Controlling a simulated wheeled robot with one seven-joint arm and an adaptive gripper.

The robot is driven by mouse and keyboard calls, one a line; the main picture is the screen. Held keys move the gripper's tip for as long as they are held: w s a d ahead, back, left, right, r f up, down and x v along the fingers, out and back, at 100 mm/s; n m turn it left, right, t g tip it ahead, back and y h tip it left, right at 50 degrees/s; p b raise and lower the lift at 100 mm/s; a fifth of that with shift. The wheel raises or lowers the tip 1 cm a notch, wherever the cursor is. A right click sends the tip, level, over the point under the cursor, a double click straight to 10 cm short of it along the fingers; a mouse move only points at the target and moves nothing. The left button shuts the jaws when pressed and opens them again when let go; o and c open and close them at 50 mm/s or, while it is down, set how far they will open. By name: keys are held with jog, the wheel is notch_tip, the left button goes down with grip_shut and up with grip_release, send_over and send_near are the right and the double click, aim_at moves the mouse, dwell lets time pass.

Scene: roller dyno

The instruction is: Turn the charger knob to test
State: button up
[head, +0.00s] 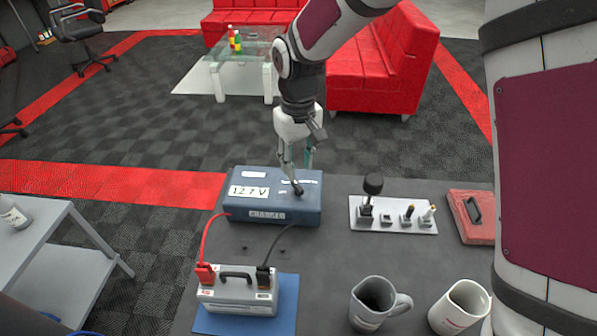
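The blue charger (258,210) stands at the back of the dark table, with a white display reading "12.7 V" (248,192). A small dark knob (298,190) shows on the right of its top face. My gripper (297,172) points down from behind, with its fingertips at or just above the knob. Whether the fingers touch the knob, and how far apart they are, I cannot tell. The knob's pointer and the "test" label are too small to read. A grey battery (238,294) on a blue mat (288,310) has a red clamp (205,273) and a black clamp (264,277).
Red and black cables run from the charger to the battery. A white plate with a lever and small switches (394,215) and a red case (476,214) lie to the right. Two mugs (372,300) (458,306) stand at the front. A grey side table (40,250) stands left.

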notch_tip(320, 180, up, 7)
jog(key=shift+f, duration=0.2)
jog(key=shift+d, duration=0.15)
jog(key=s+d+r+m+t, duration=0.2)
jog(key=s+d+r+m, duration=0.1)
jog(key=s+d+r, duration=1)
jog(key=s+d+f+m+t, duration=0.1)
jog(key=s+d, duration=0.3)
jog(key=s, duration=0.4)
jog(key=s+d+m+t+p, duration=0.1)
jog(key=s+d+m, duration=0.1)
jog(key=s+d, duration=0.3)
jog(key=s, duration=0.2)
jog(key=shift+s+f+m+p, duration=0.3)
jog(key=shift+s+f, duration=0.05)
